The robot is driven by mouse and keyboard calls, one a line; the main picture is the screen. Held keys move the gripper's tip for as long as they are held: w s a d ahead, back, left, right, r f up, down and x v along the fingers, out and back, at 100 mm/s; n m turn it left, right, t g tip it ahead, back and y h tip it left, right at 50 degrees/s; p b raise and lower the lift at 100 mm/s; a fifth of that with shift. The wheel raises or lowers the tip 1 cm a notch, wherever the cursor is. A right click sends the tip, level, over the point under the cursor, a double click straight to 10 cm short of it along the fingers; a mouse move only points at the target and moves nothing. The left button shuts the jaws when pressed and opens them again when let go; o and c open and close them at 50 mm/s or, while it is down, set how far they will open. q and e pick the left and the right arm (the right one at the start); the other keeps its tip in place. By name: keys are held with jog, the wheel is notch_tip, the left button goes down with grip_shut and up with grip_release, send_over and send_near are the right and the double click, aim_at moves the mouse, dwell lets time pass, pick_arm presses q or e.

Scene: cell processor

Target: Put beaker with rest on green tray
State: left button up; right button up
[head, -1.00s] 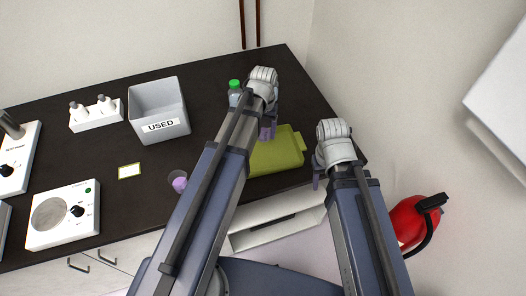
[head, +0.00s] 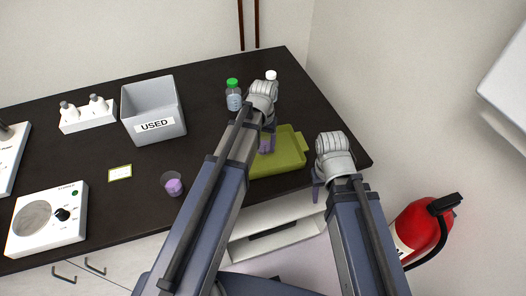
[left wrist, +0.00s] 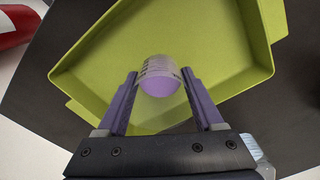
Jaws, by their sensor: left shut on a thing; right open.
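My left gripper (head: 269,138) is shut on a clear beaker with purple contents (left wrist: 160,83), seen between its fingers in the left wrist view. The held beaker is over the green tray (head: 290,161); I cannot tell whether it touches the tray floor. The tray also fills much of the left wrist view (left wrist: 95,65) and looks otherwise empty. A second beaker with purple contents (head: 173,186) stands on the dark bench, left of my left arm. My right gripper (head: 318,190) is open and empty, just right of the tray by the bench's front edge.
Two bottles, green-capped (head: 233,95) and white-capped (head: 271,75), stand behind the tray. A grey USED bin (head: 153,112), a white bottle rack (head: 88,117), a yellow-edged label (head: 120,172) and a hot plate (head: 48,220) are leftward. A red extinguisher (head: 422,228) is right.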

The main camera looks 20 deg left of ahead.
aim_at(263, 149)
pick_arm(q)
notch_tip(263, 149, down, 3)
jog(key=shift+f+b, duration=0.1)
jog(key=shift+b, duration=1.05)
jog(key=o, duration=1.5)
